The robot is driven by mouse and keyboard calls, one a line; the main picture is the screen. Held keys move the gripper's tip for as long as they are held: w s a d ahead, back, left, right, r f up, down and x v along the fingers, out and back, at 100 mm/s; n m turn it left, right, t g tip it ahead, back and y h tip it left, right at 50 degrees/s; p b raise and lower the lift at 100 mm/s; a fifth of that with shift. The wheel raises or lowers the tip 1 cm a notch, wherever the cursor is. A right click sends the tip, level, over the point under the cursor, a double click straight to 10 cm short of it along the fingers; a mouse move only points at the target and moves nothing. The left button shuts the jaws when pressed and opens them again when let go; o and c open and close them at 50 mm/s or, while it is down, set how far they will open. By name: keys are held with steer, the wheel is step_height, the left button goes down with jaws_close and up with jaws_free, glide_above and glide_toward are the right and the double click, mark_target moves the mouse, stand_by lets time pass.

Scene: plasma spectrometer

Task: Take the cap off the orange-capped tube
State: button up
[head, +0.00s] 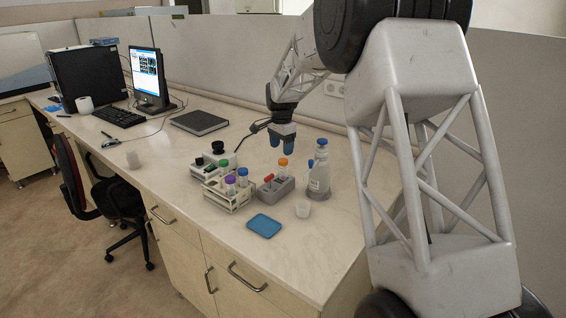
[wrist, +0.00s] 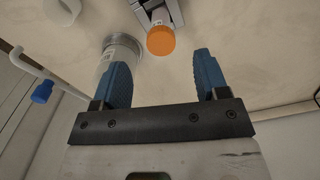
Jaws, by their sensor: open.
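The orange-capped tube (head: 283,171) stands upright in a small grey rack (head: 276,190) on the bench. Its orange cap (wrist: 161,41) shows in the wrist view beyond my fingertips, between their lines and a little left of middle. My gripper (head: 282,144) hangs above and behind the rack in the head view. Its two blue fingers (wrist: 169,75) are spread apart with nothing between them. The cap is on the tube and apart from both fingers. Most of the tube's body is hidden under the cap in the wrist view.
A wash bottle (head: 318,175) with a blue top stands right of the rack; its blue tip (wrist: 42,91) shows at left in the wrist view. A white rack (head: 229,198) with several tubes stands left.

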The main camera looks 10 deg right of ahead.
mark_target(282, 161)
steer(key=shift+f, duration=0.1)
steer(key=shift+w+f, duration=0.1)
steer(key=shift+f, duration=2.5)
steer(key=c, duration=1)
